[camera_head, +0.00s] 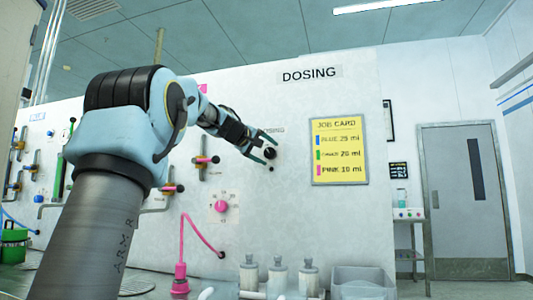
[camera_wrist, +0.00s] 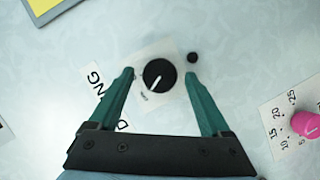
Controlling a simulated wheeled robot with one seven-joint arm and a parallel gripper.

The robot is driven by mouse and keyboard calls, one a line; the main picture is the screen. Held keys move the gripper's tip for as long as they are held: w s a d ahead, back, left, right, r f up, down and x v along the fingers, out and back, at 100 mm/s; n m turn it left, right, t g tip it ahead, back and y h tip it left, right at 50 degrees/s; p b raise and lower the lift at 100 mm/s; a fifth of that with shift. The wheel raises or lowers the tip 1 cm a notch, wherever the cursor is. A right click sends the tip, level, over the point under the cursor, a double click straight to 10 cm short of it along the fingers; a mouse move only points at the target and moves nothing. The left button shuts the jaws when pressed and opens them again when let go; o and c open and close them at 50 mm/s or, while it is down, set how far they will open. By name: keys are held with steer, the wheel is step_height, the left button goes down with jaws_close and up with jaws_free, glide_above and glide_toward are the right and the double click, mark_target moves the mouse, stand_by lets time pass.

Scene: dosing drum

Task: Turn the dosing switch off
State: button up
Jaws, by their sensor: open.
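The dosing switch (camera_wrist: 159,75) is a round black knob with a white pointer line on a pale plate on the wall panel. In the wrist view it sits between and just ahead of my two teal fingertips, with clear space on both sides. The pointer slants toward the lower left in that view; the small lettering beside it is too small to read. In the head view the dosing switch (camera_head: 270,153) is beside the fingertips of my gripper (camera_head: 268,146). My gripper also shows in the wrist view (camera_wrist: 160,72), open and empty.
A small black round piece (camera_wrist: 192,58) is close to the right fingertip. A pink dial (camera_wrist: 305,124) with a number scale is at the right. A yellow job card (camera_head: 339,150) hangs right of the switch. White bottles (camera_head: 279,275) stand below.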

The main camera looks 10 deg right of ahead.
steer(key=b+v, duration=0.2)
steer(key=v, duration=0.8)
steer(key=shift+s+a+b, duration=0.2)
steer(key=shift+s+b, duration=0.05)
steer(key=shift+b, duration=0.05)
